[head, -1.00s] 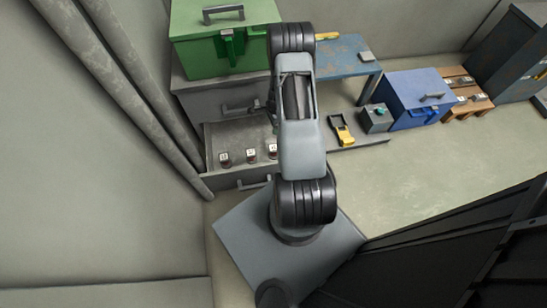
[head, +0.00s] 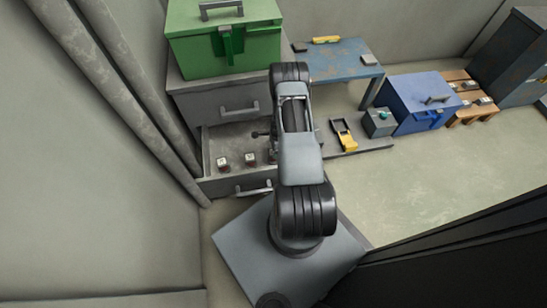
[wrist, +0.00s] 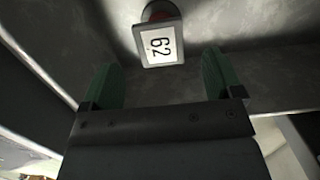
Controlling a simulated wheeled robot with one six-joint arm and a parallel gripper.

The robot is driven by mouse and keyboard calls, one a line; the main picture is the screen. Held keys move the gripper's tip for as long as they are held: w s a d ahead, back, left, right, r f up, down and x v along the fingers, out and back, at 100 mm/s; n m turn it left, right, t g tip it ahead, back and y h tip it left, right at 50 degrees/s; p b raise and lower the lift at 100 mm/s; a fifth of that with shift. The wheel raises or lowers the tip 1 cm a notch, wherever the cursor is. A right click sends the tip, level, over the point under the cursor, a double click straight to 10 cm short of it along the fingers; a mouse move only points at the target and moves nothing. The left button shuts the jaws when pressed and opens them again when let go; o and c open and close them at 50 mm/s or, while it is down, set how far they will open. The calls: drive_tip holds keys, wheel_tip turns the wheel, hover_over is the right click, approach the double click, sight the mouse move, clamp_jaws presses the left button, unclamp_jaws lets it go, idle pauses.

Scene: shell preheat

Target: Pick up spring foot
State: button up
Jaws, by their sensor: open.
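Two small dark red pieces with white tops, (head: 223,164) and (head: 250,159), stand in the open drawer (head: 203,150) in the head view. I cannot tell which piece is the spring foot. In the wrist view, a piece with a white tag reading "62" (wrist: 160,44) and a red part behind the tag lies just beyond my fingertips, roughly centred between them. My gripper (wrist: 159,64) is open, with its two green fingers apart and nothing between them. In the head view my arm hides most of the gripper and the drawer's right part.
A green box (head: 225,40) stands on the grey cabinet (head: 215,103) above the drawer. A blue table (head: 345,65), a yellow-black tool (head: 346,135), a small grey box (head: 379,122) and a blue box (head: 415,105) stand to the right. The floor at right is clear.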

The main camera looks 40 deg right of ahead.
drive_tip(key=f+b, duration=0.1)
drive_tip(key=f, duration=0.2)
drive_tip(key=f+b, duration=0.1)
drive_tip(key=f, duration=0.1)
drive_tip(key=shift+w+a+b, duration=0.25)
drive_tip(key=shift+a+b, duration=0.05)
drive_tip(key=shift+a, duration=0.05)
drive_tip(key=shift+r, duration=0.1)
drive_tip(key=c, duration=1.2)
